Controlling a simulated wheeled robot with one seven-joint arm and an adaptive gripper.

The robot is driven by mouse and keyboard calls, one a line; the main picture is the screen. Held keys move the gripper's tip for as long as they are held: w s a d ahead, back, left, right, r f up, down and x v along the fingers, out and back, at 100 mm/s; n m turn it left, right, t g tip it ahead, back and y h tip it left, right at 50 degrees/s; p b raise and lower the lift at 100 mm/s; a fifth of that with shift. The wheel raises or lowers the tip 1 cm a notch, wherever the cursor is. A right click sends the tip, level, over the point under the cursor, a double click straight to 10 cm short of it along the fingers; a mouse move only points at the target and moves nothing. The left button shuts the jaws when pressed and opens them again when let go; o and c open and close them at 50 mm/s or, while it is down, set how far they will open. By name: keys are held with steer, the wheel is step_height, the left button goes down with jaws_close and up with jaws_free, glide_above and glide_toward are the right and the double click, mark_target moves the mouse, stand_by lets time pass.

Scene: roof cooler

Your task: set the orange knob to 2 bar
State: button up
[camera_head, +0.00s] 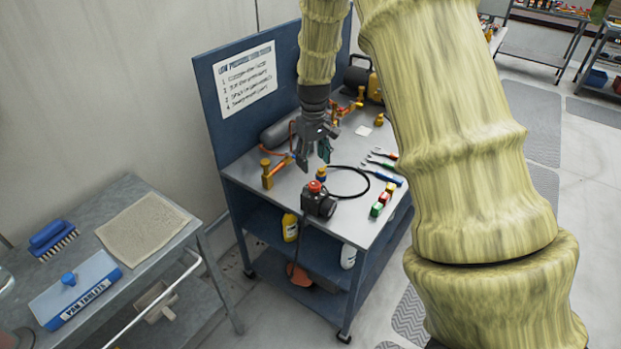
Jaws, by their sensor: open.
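My gripper (314,158) is open and empty, pointing down above the grey top of the blue workbench. Below it stands a dark block-shaped device with a round face (323,206) turned toward the front right. An orange-red knob (315,186) sits on top of this device, below my fingertips and apart from them. The knob's setting and any bar marks are too small to read.
A black hose (362,174) loops right of the device, near small red, green and yellow blocks (382,200) and hand tools (384,176). A grey cylinder (281,134) lies at the back. A separate metal table (190,230) stands left.

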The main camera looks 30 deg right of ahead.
mark_target(315, 184)
steer(key=f, duration=0.2)
steer(key=f+p, duration=0.1)
steer(key=f, duration=0.1)
steer(key=f+p, duration=0.1)
steer(key=f, duration=0.1)
steer(key=shift+s+d+f, duration=0.2)
steer(key=shift+d+f, duration=0.05)
steer(key=shift+f, duration=0.05)
steer(key=shift+f+p, duration=0.3)
steer(key=shift+f, duration=1.1)
steer(key=c, duration=1.1)
